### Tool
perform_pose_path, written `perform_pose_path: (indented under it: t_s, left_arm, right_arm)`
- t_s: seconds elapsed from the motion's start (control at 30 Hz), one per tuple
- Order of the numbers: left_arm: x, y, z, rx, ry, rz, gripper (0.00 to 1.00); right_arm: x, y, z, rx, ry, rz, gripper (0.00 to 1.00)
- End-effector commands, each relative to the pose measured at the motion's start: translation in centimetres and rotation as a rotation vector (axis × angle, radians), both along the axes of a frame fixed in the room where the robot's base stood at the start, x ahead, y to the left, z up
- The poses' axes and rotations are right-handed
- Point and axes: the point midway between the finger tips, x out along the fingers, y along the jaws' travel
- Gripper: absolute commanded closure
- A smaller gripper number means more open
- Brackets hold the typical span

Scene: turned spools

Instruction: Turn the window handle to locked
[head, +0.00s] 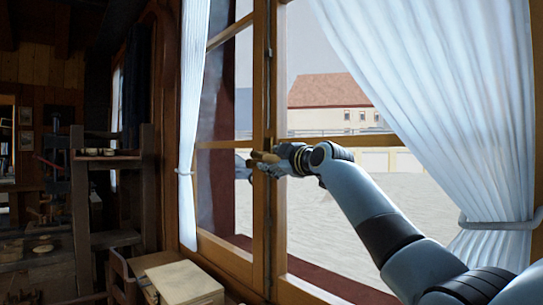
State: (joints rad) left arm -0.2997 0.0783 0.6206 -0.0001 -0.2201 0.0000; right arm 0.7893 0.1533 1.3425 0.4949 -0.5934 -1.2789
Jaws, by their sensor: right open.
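The tall wooden window (262,215) stands ahead, with its central upright near the middle of the head view. My right gripper (264,164) is at this upright, about halfway up, with its arm reaching in from the lower right. It is open. A small brass-coloured piece (262,156) shows at its fingertips against the wood and looks like the window handle. The gripper partly covers it, so I cannot tell its angle or whether the fingers touch it. My left gripper is not in view.
White curtains hang left (192,110) and right (450,110) of the window; the right one is tied back behind my arm. A pale box (185,284) stands below the window. Dark wooden shelving (110,160) and a cluttered workbench (45,262) fill the left side.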

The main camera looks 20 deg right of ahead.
Motion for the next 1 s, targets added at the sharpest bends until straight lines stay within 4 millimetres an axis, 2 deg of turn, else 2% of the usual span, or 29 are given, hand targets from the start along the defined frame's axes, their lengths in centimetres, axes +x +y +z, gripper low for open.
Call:
perform_pose_path:
  t_s: [0.13, 0.43, 0.8, 1.0]
  left_arm:
    - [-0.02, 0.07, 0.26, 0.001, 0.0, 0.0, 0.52]
    - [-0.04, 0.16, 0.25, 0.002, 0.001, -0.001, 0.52]
    - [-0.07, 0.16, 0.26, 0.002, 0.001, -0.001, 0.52]
    - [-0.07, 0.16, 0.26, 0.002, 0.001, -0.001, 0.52]
  right_arm:
    - [0.91, 0.22, -0.02, 0.001, 0.001, 0.001, 0.53]
    - [1.07, 0.24, -0.05, 0.0, 0.0, 0.0, 0.53]
    - [1.05, 0.2, -0.03, 0.0, 0.0, 0.0, 1.0]
    - [1.05, 0.19, 0.03, 0.0, -0.001, -0.001, 1.0]
